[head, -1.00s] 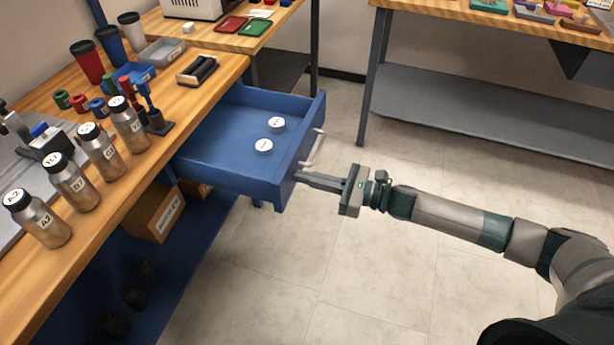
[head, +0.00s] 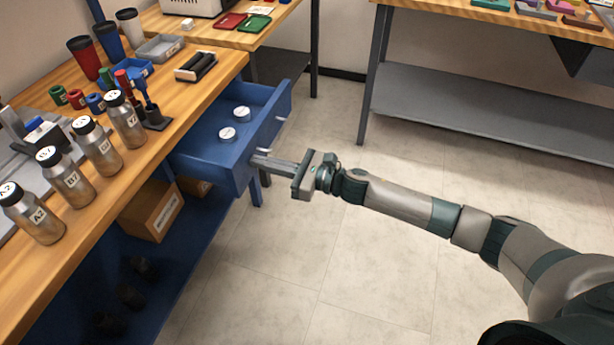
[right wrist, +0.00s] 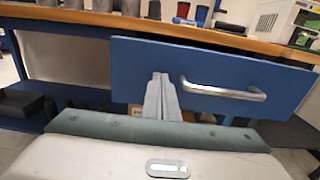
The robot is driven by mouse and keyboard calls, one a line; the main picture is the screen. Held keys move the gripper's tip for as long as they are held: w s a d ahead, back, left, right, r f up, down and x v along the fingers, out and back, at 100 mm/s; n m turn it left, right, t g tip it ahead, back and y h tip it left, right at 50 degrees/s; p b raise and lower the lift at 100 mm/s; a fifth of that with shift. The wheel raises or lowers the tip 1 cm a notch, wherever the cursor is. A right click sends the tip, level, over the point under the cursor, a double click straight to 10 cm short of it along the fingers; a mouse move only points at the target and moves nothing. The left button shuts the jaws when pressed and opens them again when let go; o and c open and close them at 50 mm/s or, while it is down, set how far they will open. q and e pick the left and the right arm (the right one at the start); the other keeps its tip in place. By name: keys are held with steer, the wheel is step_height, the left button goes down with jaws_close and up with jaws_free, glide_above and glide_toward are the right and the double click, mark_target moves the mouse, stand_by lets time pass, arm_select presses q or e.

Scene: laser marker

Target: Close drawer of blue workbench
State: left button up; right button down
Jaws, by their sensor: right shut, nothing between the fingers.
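The blue drawer (head: 200,152) of the workbench (head: 185,95) is partly open, sticking out from under the wooden top. Two white round lids lie in it, one lid (head: 241,113) behind the other lid (head: 227,134). My right gripper (head: 256,163) is shut and empty, with its fingertips at the drawer's front panel. In the right wrist view the fingers (right wrist: 160,98) point at the blue front panel (right wrist: 150,62), left of the silver handle (right wrist: 225,90), not around it. They look to be touching the panel. My left gripper is not in view.
Metal bottles (head: 97,145), cups (head: 84,58) and a grey bin (head: 160,48) stand on the workbench top. A cardboard box (head: 152,210) sits on the lower shelf. Another table with a grey shelf (head: 480,108) stands at the back right. The floor around my right arm is clear.

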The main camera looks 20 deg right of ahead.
steer(key=b, duration=0.5)
glide_toward(202, 148)
steer(key=a+r, duration=0.1)
steer(key=a, duration=0.1)
steer(key=a+r, duration=0.1)
steer(key=a, duration=0.2)
steer(key=a+r, duration=0.2)
steer(key=shift+w+a+r, duration=0.1)
steer(key=shift+w+a, duration=0.1)
steer(key=shift+w, duration=0.05)
steer(key=shift+w+a, duration=0.1)
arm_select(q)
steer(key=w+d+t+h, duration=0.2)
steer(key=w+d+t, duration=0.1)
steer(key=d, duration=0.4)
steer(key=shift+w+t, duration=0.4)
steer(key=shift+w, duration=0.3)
arm_select(e)
steer(key=shift+r, duration=0.3)
steer(key=shift+r, duration=0.1)
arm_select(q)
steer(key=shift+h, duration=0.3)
